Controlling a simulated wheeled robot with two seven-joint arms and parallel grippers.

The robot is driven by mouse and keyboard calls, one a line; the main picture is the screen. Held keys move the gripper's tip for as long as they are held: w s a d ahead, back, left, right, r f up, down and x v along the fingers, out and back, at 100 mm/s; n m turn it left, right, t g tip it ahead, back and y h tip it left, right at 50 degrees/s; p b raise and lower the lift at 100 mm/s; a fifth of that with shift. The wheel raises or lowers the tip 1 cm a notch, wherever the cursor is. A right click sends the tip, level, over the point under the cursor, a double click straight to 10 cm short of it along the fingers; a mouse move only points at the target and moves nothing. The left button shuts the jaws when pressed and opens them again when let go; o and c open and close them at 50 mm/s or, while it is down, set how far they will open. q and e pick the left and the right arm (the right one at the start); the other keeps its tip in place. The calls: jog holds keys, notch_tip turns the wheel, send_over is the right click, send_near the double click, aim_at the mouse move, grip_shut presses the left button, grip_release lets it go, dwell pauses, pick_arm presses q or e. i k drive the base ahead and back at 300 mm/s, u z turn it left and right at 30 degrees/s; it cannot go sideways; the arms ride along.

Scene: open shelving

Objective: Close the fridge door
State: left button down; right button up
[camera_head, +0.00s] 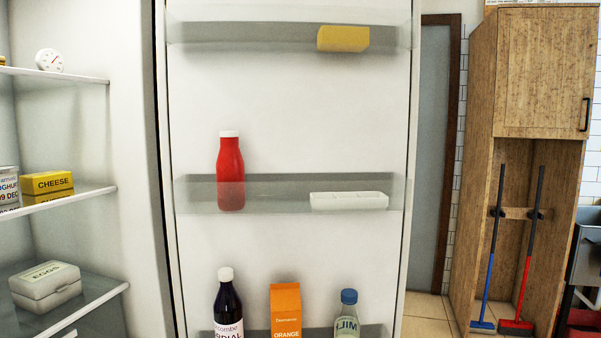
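The fridge door (290,105) stands open, its inner side facing me in the middle of the head view. Its clear racks hold a yellow block (343,38), a red bottle (230,172), a white tray (348,201), a dark bottle (227,305), an orange carton (285,310) and a blue-capped bottle (347,314). The open fridge interior (100,130) is at the left, and its hinge-side edge meets the door's left edge. Neither of my grippers shows in the view. The door's lower part is cut off by the frame.
Fridge shelves (95,190) at the left hold a cheese box (47,182), an egg box (45,285) and a round dial (49,61). Right of the door is a wooden cabinet (540,70) with a blue broom (490,260) and a red broom (528,260). Tiled floor (425,312) shows between.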

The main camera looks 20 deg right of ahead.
aim_at(307, 120)
jog(key=k, duration=0.9)
jog(key=z, duration=1.65)
jog(key=i, duration=4.9)
jog(key=u, duration=4.5)
jog(key=i, duration=0.5)
jog(key=z, duration=0.2)
